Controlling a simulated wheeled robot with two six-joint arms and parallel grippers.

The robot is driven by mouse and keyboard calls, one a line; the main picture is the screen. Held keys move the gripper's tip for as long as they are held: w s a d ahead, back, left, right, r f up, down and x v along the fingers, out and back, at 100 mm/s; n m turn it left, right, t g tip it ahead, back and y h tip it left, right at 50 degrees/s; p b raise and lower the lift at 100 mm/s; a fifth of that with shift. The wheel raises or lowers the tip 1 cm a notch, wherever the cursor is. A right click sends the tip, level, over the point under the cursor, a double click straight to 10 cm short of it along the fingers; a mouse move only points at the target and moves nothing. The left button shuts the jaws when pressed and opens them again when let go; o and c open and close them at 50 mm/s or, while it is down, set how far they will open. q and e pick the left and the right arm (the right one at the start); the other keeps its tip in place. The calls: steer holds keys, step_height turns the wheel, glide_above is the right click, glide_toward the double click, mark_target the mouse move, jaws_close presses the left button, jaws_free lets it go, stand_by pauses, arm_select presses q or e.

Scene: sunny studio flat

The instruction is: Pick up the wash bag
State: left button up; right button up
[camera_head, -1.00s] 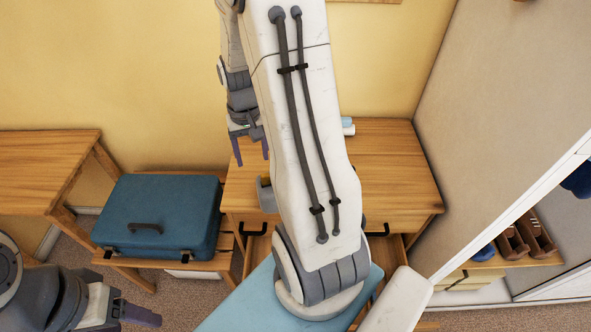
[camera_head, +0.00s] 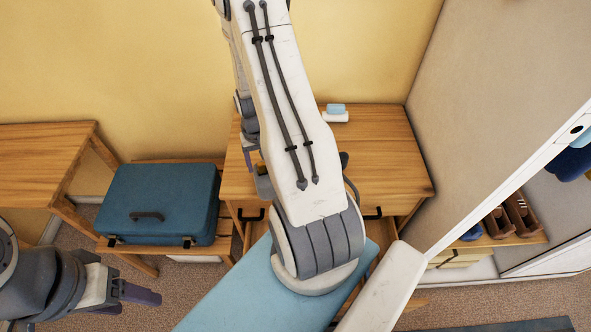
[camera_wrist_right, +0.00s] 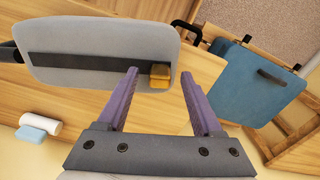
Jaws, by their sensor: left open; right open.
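The wash bag (camera_wrist_right: 95,42) is a grey, rounded, flat-topped bag with a dark strip and a tan tab, lying on the wooden dresser. In the head view my right arm hides most of it; a grey edge (camera_head: 353,188) shows beside the arm. My right gripper (camera_wrist_right: 160,73) is open and empty. In the right wrist view its purple fingertips appear over the bag's edge near the tan tab; I cannot tell whether they touch it. My left gripper (camera_head: 148,296) is open and empty at the lower left, far from the bag.
A blue suitcase (camera_head: 165,190) sits on a low bench left of the dresser (camera_head: 395,160). A white and a pale blue item (camera_head: 336,108) lie at the dresser's back. A wooden table (camera_head: 40,160) stands far left. The dresser's right side is clear.

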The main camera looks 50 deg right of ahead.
steer(key=shift+f, duration=0.35)
jaws_close()
stand_by(1.2)
